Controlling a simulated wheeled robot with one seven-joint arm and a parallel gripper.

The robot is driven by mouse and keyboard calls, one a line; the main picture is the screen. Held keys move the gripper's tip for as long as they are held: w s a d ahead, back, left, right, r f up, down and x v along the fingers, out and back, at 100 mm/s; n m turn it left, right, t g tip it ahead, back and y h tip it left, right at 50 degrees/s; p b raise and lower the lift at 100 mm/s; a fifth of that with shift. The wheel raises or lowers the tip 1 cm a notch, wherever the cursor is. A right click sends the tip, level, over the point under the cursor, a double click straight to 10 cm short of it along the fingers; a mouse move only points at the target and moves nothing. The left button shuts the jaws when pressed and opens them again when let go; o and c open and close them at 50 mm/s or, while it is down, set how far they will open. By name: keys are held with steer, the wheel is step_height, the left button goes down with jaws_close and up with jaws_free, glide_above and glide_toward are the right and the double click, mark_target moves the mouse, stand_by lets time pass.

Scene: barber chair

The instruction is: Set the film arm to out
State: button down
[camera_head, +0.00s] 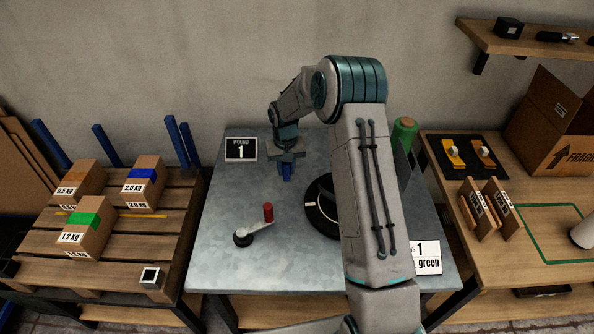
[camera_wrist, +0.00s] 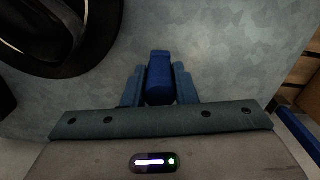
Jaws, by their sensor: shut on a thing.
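My gripper (camera_head: 286,174) is low over the back left of the grey metal table, left of the black turntable. In the wrist view my gripper (camera_wrist: 159,88) is shut on a dark blue upright piece (camera_wrist: 160,78), with a blue finger on each side. I cannot tell whether this piece belongs to the film arm. A green film roll (camera_head: 405,130) stands at the table's back right, with a dark see-through sheet near it. My arm hides much of that area, and no film arm is clearly visible there.
The table (camera_head: 222,272) carries a crank with a red knob (camera_head: 268,212), the turntable (camera_head: 318,207), partly hidden by my arm, and a small sign (camera_head: 241,149). A pallet (camera_head: 130,262) with weight-marked boxes is left; a wooden bench (camera_head: 520,250) is right.

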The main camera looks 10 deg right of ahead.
steer(key=w+a+m+b, duration=0.2)
steer(key=a+m, duration=0.3)
steer(key=a, duration=0.4)
steer(key=shift+w+b, duration=0.3)
steer(key=shift+w, duration=0.45)
steer(key=shift+r, duration=0.15)
steer(key=c, duration=1.5)
jaws_free()
steer(key=o, duration=0.3)
steer(key=shift+a, duration=0.15)
steer(key=shift+o, duration=0.2)
steer(key=shift+d, duration=0.2)
